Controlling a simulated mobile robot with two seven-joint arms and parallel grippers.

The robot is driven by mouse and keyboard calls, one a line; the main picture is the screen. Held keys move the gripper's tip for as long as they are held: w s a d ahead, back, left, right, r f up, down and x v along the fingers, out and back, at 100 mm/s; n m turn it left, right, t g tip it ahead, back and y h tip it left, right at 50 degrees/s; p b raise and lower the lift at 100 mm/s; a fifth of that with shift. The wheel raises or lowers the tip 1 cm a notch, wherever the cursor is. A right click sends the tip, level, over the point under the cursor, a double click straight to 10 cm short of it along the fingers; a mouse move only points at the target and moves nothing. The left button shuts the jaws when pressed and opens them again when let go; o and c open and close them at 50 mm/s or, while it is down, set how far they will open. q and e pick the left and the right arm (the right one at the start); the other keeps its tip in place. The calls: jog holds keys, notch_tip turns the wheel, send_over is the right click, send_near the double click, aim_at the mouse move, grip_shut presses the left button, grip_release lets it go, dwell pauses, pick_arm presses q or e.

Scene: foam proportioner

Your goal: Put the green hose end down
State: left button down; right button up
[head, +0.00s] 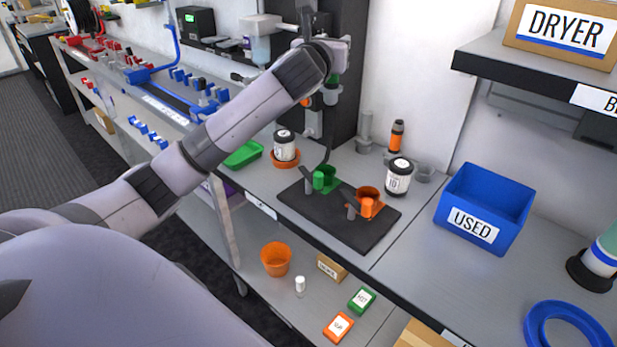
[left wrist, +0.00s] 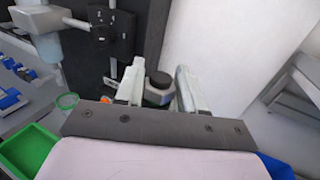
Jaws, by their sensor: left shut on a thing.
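My left gripper (head: 334,76) is raised in front of the dark upright panel, above the black mat (head: 325,222). In the left wrist view its two fingers (left wrist: 159,88) close on a grey fitting with a dark round top and a bit of green, the green hose end (left wrist: 153,97). The green part also shows below my wrist in the head view (head: 335,79). A black hose (head: 330,135) hangs beneath it toward the green holder (head: 324,178) on the mat. An orange holder (head: 368,202) stands beside that. My right gripper is not in view.
Black-and-white jars (head: 284,146) and (head: 398,180) stand left and right of the mat. A blue USED bin (head: 485,208) is to the right. A green tray (head: 243,155) lies on the left. The mat's front part is clear. An orange cup (head: 276,260) is on the lower shelf.

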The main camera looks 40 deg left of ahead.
pick_arm(q)
jog(key=shift+s+r, duration=0.15)
jog(key=shift+r, duration=0.05)
jog(key=shift+a+f, duration=0.15)
jog(key=shift+f, duration=0.05)
notch_tip(320, 180, down, 20)
jog(key=b, duration=0.2)
jog(key=shift+r+b, duration=0.2)
jog(key=shift+b, duration=0.2)
jog(key=shift+f, duration=0.2)
jog(key=c, duration=0.7)
grip_release()
